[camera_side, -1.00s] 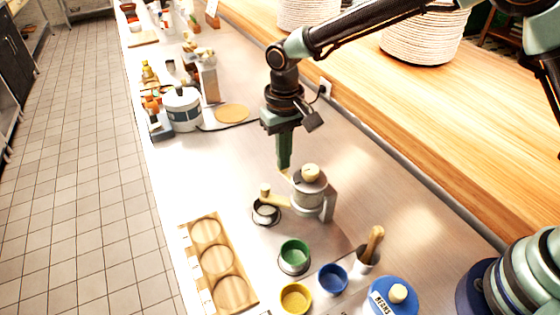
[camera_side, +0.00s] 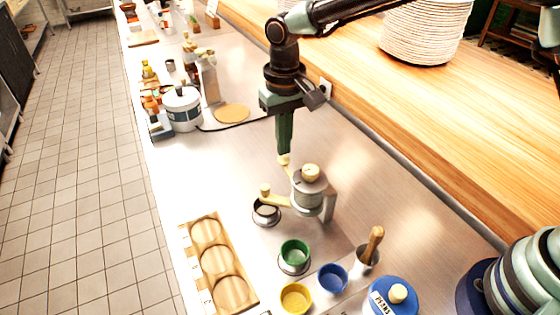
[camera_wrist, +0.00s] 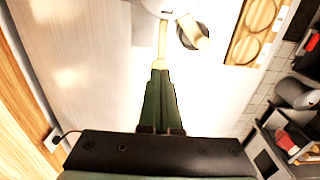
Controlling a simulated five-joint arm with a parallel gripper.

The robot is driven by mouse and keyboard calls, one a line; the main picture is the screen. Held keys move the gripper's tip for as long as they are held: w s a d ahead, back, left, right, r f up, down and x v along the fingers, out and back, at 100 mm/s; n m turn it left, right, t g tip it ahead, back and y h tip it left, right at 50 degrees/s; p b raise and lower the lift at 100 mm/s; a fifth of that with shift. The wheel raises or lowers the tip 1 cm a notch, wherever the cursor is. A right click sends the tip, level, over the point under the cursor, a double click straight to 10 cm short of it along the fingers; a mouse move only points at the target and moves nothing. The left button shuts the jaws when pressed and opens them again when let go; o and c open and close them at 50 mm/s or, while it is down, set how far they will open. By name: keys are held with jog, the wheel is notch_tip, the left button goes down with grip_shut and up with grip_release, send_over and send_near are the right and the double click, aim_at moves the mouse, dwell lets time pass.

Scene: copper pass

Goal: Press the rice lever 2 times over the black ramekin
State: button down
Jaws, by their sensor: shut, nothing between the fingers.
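The grey dispenser (camera_side: 308,192) with a cream top knob stands mid-counter in the side view. Its lever (camera_side: 284,160) reaches back with a cream knob at the end. In the wrist view the lever (camera_wrist: 161,45) runs away from my fingertips. The ramekin also shows in the wrist view (camera_wrist: 186,40). My gripper (camera_side: 284,151) is shut and empty, pointing down at the lever knob, just above or touching it; I cannot tell which.
Green (camera_side: 294,252), yellow (camera_side: 296,298) and blue (camera_side: 333,278) ramekins stand in front. A wooden tray with round recesses (camera_side: 218,262) lies front left. A white pot (camera_side: 182,110) stands behind left.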

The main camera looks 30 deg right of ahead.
aim_at(284, 159)
jog(key=shift+f, duration=0.2)
dwell(0.4)
jog(key=shift+f, duration=1.9)
jog(key=shift+r, duration=2.1)
jog(key=shift+r, duration=2.5)
